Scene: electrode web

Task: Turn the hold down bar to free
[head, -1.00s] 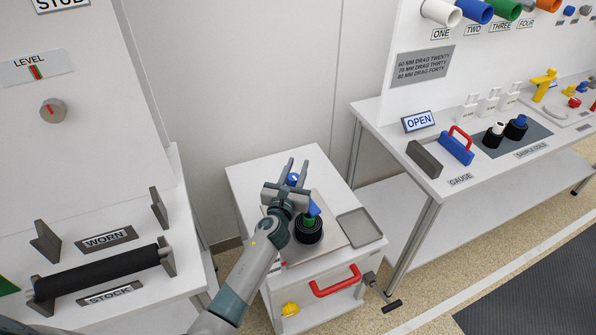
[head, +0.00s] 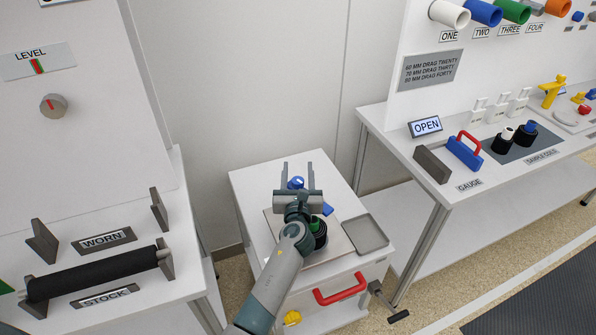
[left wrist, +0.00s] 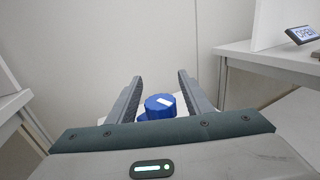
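On the small white cart (head: 255,180), a blue round knob (head: 296,183) with a white mark stands toward the back. A blue bar-like piece (head: 327,209) shows just right of my gripper, above a black roll with a green core (head: 318,232). Which blue part is the hold down bar, I cannot tell for sure. My left gripper (head: 297,168) is open and empty above the cart, its fingers pointing away. In the left wrist view the blue knob (left wrist: 160,104) appears between the two fingers, beyond them and apart from both. The palm hides its lower part.
A grey tray (head: 365,235) lies at the cart's right. A red handle (head: 340,290) and a dark crank (head: 388,302) stick out at its front. A bench with a black roller (head: 92,274) stands left; a bench with a gauge (head: 464,153) stands right.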

